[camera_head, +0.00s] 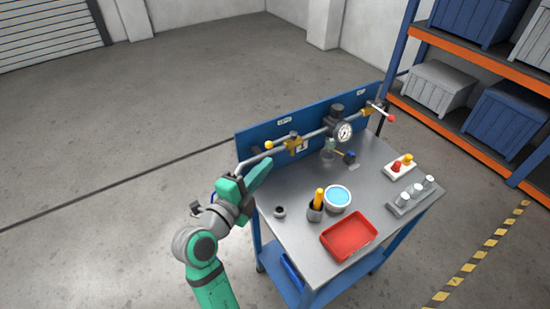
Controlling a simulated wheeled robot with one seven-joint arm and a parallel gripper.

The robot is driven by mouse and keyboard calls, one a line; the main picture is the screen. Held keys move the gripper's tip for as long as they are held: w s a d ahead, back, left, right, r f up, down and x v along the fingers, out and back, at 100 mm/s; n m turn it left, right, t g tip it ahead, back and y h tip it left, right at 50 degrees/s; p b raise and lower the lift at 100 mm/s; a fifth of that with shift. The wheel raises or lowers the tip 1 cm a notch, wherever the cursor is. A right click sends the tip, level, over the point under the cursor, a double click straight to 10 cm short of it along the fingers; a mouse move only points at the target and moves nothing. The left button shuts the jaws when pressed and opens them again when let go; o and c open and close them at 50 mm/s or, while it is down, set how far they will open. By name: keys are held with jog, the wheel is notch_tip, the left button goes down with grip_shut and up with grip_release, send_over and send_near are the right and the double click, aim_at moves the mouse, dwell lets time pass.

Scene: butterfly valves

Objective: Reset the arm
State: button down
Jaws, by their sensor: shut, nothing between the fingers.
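My gripper (258,180), green and grey, is at the left end of the workbench, near the blue back panel. It is shut with nothing in it, and its fingertips are hard to make out. My arm comes up from the bottom left. A pipe runs along the panel. Its left valve (293,145) has a brass body and a lever ending in a yellow ball (268,145). Its right valve (368,110) has a lever ending in a red ball (391,118). A pressure gauge (344,132) sits between them. My gripper appears apart from both levers.
The metal bench top (290,238) holds a red tray (349,236), a round container with blue contents (338,197), a dark cup with a yellow handle (315,212), a small fitting (280,211) and a grey rack (411,196). Shelving (450,125) stands right. The floor at left is clear.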

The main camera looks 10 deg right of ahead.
jog(key=s+a+f+n+t+y, duration=0.1)
jog(key=s+a+f+n+y, duration=0.35)
jog(key=s+f+n, duration=0.4)
jog(key=s+a+f+n+t+y, duration=0.1)
jog(key=s+a+f+n+y, duration=0.35)
jog(key=f+n, duration=0.65)
jog(key=s+d+n+y, duration=0.1)
jog(key=s+n+y, duration=0.2)
jog(key=s, duration=2.1)
jog(key=shift+s+f+n+t, duration=0.15)
jog(key=shift+f+n+t, duration=0.25)
jog(key=shift+n, duration=0.65)
